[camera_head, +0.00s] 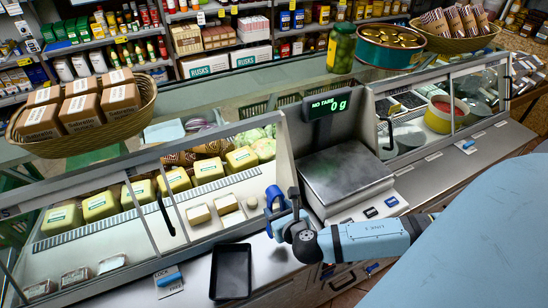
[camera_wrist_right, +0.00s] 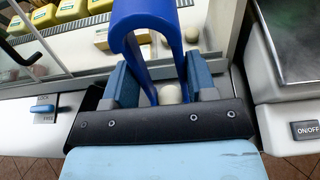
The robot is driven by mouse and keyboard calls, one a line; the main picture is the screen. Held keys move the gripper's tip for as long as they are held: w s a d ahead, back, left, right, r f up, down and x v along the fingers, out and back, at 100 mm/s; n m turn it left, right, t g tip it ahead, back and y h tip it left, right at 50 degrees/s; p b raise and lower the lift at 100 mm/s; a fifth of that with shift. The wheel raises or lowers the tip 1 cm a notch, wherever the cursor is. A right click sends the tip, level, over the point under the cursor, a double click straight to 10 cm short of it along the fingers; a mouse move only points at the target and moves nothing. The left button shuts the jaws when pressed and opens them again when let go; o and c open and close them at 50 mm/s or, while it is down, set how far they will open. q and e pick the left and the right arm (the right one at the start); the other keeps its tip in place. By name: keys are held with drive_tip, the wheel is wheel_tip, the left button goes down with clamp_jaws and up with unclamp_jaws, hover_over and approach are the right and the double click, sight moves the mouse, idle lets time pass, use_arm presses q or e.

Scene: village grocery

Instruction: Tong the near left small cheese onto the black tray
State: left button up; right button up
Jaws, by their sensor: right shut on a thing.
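Two small pale cheeses sit in the glass case in the head view, the left one (camera_head: 198,214) beside the other (camera_head: 226,204). A rounder whitish piece (camera_head: 252,202) is to their right. The black tray (camera_head: 233,272) lies empty on the counter in front of the case. My right gripper (camera_head: 285,222) is shut on blue tongs (camera_head: 274,197), right of the cheeses and apart from them. In the right wrist view the tongs (camera_wrist_right: 148,22) rise between the fingers; a pale round thing (camera_wrist_right: 170,94) shows between their legs, unclear what. My left gripper is not in view.
Larger yellow cheeses (camera_head: 101,205) stand behind the small ones. Glass panes and a frame (camera_head: 160,212) border the case. A weighing scale (camera_head: 343,178) stands right of my gripper. A lock lever (camera_head: 168,279) is left of the tray.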

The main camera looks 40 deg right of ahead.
drive_tip(key=shift+s+a+r, duration=0.1)
drive_tip(key=shift+s+a, duration=0.05)
drive_tip(key=shift+s, duration=0.5)
